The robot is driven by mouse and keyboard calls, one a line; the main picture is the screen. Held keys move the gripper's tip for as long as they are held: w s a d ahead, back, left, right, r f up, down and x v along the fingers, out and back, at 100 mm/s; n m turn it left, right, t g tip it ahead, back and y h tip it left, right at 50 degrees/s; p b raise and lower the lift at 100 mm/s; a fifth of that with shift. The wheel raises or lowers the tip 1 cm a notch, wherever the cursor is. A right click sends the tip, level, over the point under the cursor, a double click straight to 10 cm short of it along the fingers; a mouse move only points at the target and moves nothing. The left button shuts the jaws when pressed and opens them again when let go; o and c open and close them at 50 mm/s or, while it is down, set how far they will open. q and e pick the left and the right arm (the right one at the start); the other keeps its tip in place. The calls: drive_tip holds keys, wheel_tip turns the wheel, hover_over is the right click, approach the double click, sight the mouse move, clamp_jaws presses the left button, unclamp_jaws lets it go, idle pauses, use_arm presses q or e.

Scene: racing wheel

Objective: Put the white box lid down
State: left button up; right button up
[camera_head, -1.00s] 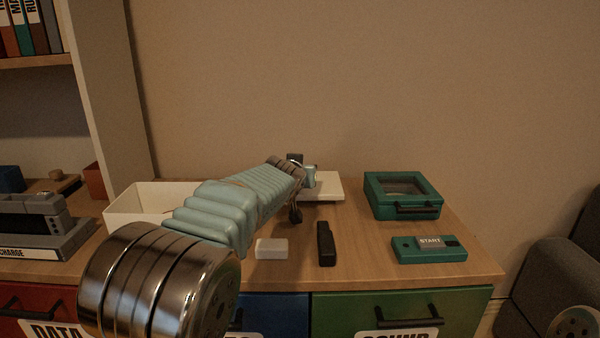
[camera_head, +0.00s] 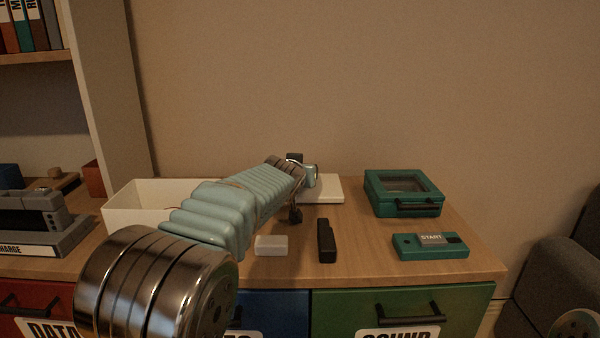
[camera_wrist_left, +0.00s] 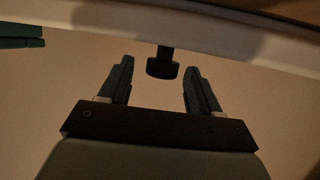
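The white box lid (camera_head: 328,190) lies flat at the back of the wooden top, right of the open white box (camera_head: 125,212). My left arm covers part of both. My left gripper (camera_head: 301,190) is at the lid's left part, mostly hidden by the arm. In the left wrist view, the gripper's two fingers (camera_wrist_left: 160,82) stand apart with the lid's black knob (camera_wrist_left: 162,68) between their tips and a gap on each side. The pale lid (camera_wrist_left: 200,28) spans the top of that view. My right gripper is not in view.
A teal case (camera_head: 403,205) and a teal START device (camera_head: 430,246) stand at the right. A small white block (camera_head: 271,245) and a black stick-like object (camera_head: 326,241) lie in front of the lid. A shelf and grey device (camera_head: 38,222) are at left.

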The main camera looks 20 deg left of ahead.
use_arm(q)
drive_tip(key=shift+f, duration=0.5)
drive_tip(key=shift+r+p, duration=0.25)
drive_tip(key=shift+p, duration=0.15)
drive_tip(key=shift+r+p, duration=0.4)
drive_tip(key=shift+p, duration=0.2)
drive_tip(key=b+v, duration=0.2)
drive_tip(key=v, duration=1)
drive_tip(key=shift+r+b, duration=0.25)
drive_tip(key=shift+b, duration=0.15)
drive_tip(key=shift+f, duration=0.1)
